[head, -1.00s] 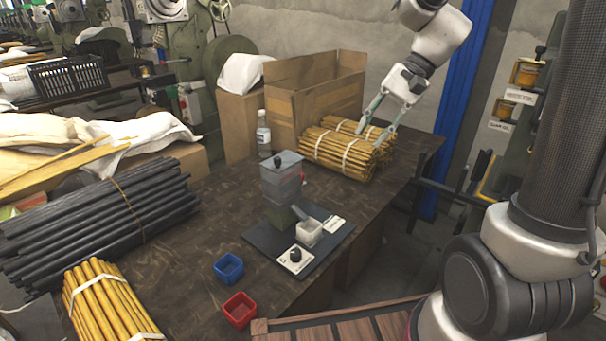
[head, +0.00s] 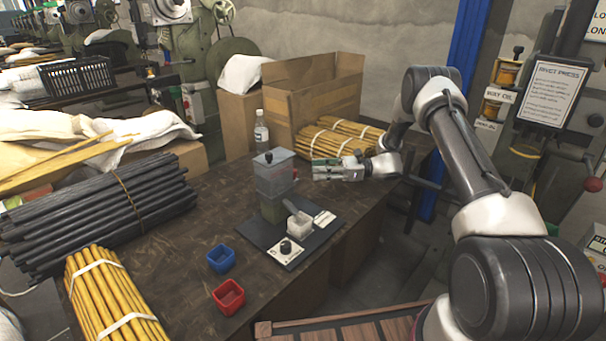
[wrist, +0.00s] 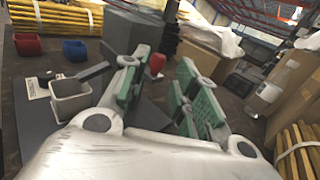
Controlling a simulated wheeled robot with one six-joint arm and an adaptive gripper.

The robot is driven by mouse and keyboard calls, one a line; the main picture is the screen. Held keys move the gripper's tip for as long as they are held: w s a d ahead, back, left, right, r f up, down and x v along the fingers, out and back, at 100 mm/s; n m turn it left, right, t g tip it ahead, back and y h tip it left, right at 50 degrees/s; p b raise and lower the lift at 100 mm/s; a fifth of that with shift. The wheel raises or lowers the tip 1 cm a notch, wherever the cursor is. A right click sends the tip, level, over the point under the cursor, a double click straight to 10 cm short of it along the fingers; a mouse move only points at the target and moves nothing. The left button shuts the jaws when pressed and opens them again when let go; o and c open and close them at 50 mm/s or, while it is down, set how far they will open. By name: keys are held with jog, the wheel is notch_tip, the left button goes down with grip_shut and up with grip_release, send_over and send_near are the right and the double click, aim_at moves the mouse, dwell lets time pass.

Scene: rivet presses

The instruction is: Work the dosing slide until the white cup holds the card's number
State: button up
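The dosing device, a grey hopper block (head: 274,178) on a dark green body, stands on a dark baseplate (head: 262,233). A red knob (wrist: 157,63) shows in the wrist view, beyond and between my fingertips. My gripper (head: 318,170) is just right of the hopper in the head view. It also shows in the wrist view (wrist: 159,75), with green-padded fingers apart and nothing held. The white cup (head: 299,229) stands on the baseplate under a sloping grey chute (head: 291,207); its contents cannot be made out. A white card (head: 325,217) lies beside it; its number is unreadable.
A white plate with a black dial (head: 286,248) is at the baseplate's front. A blue bin (head: 221,260) and a red bin (head: 228,298) stand in front. Yellow rod bundles (head: 325,143), a cardboard box (head: 310,100) and a bottle (head: 261,132) are behind. Black rods (head: 100,215) lie left.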

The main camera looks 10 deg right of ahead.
aim_at(298, 179)
jog(key=a, duration=0.7)
jog(key=shift+w+a, duration=0.3)
grip_shut()
